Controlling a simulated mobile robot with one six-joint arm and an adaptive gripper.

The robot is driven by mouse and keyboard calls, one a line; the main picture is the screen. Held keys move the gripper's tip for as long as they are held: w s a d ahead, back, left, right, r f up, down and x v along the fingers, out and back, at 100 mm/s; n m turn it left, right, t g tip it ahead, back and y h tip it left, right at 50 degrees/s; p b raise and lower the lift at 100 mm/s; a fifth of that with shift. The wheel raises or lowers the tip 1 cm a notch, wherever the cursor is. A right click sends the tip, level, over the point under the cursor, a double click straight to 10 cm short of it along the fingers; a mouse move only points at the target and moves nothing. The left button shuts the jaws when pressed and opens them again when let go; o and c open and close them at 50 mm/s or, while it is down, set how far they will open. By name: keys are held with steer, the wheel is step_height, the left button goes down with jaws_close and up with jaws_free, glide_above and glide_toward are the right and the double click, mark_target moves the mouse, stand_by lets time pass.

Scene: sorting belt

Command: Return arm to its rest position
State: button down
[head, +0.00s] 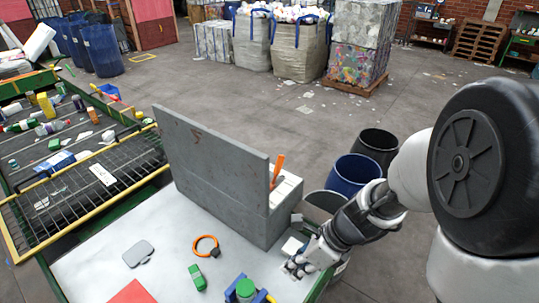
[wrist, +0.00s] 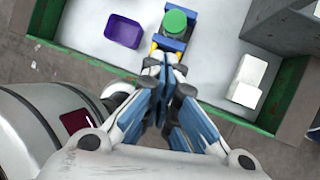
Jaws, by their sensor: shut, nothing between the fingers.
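My gripper (head: 300,265) is over the right edge of the white worktable (head: 90,258), at the end of my arm coming in from the right. In the wrist view its blue-grey fingers (wrist: 168,65) are together with nothing between them. A green round-topped item (head: 245,289) in a blue and yellow holder is to the left of my gripper in the head view. In the wrist view the green top (wrist: 174,23) shows just beyond the fingertips; I cannot tell the height gap.
A grey upright panel (head: 210,160) stands on the table. An orange cable loop (head: 206,246), a grey flat piece (head: 139,253) and a green block (head: 197,277) lie there. A blue barrel (head: 353,172) and a black barrel (head: 378,145) stand behind my arm. A purple tray (wrist: 123,31) shows in the wrist view.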

steer(key=s+d+r+n+t+h+b, duration=0.2)
steer(key=s+d+n+h+b, duration=0.1)
steer(key=n, duration=0.9)
steer(key=s+d+r+n+t+h+b, duration=0.2)
steer(key=s+d+n+b, duration=0.3)
steer(key=n, duration=0.7)
steer(key=s+r+b, duration=0.1)
steer(key=s+b, duration=0.1)
steer(key=s, duration=0.2)
steer(key=shift+s+d+r+h+b, duration=0.2)
steer(key=shift+s+h+b, duration=0.1)
steer(key=shift+s+h, duration=0.1)
